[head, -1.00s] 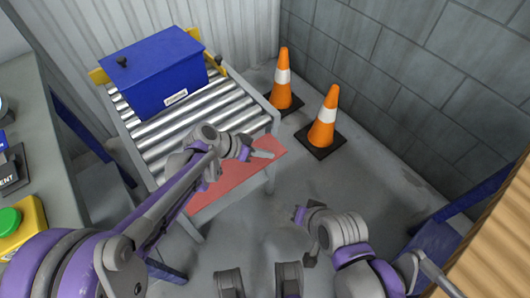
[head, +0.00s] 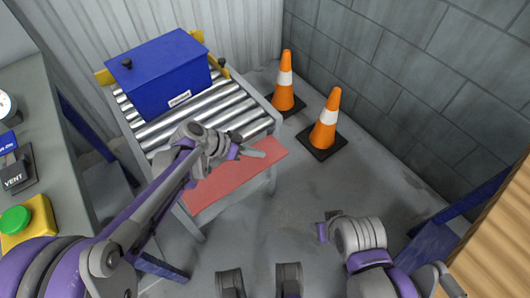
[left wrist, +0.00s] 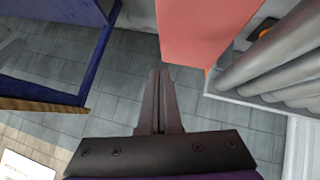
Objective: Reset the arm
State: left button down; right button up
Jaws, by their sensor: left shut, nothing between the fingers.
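My left arm reaches in from the left in the head view, over the near end of the roller table. My left gripper (head: 256,154) is shut and empty, above the red panel (head: 235,178) at the table's near end. In the left wrist view its two dark fingers (left wrist: 160,85) lie together with nothing between them, and the red panel (left wrist: 200,30) is just beyond them. My right arm (head: 360,235) is folded at the lower right of the head view. Its fingers are not clearly seen.
A blue box (head: 160,75) with a lid stands on the rollers (head: 205,110). Two orange cones (head: 285,80) (head: 326,120) stand by the block wall. A grey bench (head: 30,90) with a green button box (head: 25,225) is at left. The floor between is clear.

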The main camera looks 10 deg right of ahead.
pick_arm(q)
jog(key=p+v, duration=0.1)
jog(key=v, duration=0.5)
jog(key=shift+a+r, duration=0.15)
jog(key=shift+r, duration=0.05)
pick_arm(e)
jog(key=shift+s+r, duration=0.1)
jog(key=shift+r, duration=0.85)
pick_arm(q)
jog(key=s+a+f+n+t+y, duration=0.1)
jog(key=s+a+f+n+y, duration=0.1)
jog(key=s+a+n+y, duration=0.55)
jog(key=s+a+f+n+t+y, duration=0.1)
jog(key=s+a+n+y, duration=0.15)
jog(key=s+a, duration=0.9)
notch_tip(320, 180, up, 20)
jog(key=s+d+t+p, duration=0.1)
jog(key=d+p, duration=0.2)
jog(key=p, duration=1.5)
jog(key=shift+s+r+h, duration=0.15)
jog(key=shift+s+h, duration=0.15)
pick_arm(e)
notch_tip(320, 180, up, 21)
jog(key=w+t, duration=0.1)
jog(key=shift+w+f, duration=0.2)
jog(key=shift+w, duration=0.2)
pick_arm(q)
jog(key=shift+s, duration=0.15)
pick_arm(e)
jog(key=shift+s, duration=0.15)
